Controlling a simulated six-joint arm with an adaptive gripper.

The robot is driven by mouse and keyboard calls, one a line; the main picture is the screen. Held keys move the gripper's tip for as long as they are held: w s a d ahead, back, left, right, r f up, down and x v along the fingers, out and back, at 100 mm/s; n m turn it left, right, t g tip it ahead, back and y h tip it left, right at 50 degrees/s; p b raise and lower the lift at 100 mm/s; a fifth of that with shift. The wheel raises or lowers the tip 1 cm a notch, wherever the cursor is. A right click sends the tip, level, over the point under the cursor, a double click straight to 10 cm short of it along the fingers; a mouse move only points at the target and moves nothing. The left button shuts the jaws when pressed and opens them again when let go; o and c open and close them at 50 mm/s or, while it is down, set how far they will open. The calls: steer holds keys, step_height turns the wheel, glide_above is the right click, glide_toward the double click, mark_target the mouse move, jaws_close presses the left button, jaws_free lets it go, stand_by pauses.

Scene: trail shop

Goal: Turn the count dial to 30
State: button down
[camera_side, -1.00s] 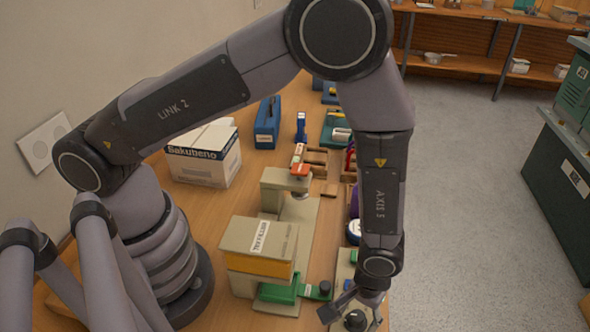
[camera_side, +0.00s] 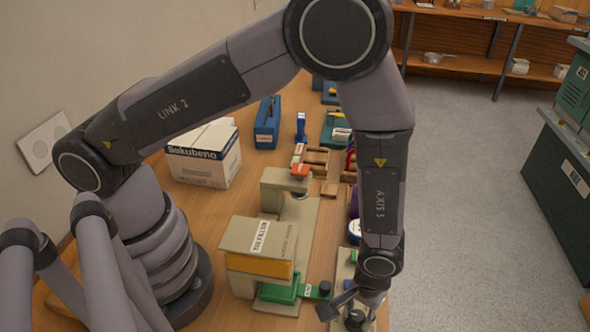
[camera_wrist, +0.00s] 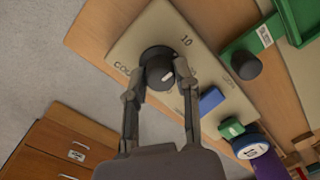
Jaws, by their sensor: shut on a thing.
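The count dial (camera_wrist: 158,66) is a dark round knob with a short white mark on its face. It sits on a beige panel (camera_wrist: 208,62) with a printed "10" to the upper right of the knob and a partly covered word starting "CO" to its left. In the wrist view my gripper (camera_wrist: 159,76) has one finger on each side of the knob and is shut on it. In the side view my gripper (camera_side: 345,306) is low at the table's front end, partly hiding the dial (camera_side: 355,318). I cannot read which number the mark points at.
On the same panel are a blue block (camera_wrist: 211,100) and a green part (camera_wrist: 231,128). A green fixture with a dark knob (camera_wrist: 246,66) stands close by on the right. A boxy beige machine (camera_side: 258,245) stands left of my gripper. Open floor (camera_side: 470,200) lies right of the table.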

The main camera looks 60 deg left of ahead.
steer(key=m, duration=1.1)
steer(key=shift+s+m, duration=0.1)
steer(key=shift+m, duration=0.3)
steer(key=m, duration=0.5)
steer(key=shift+a, duration=0.1)
steer(key=m, duration=0.5)
steer(key=shift+m, duration=0.3)
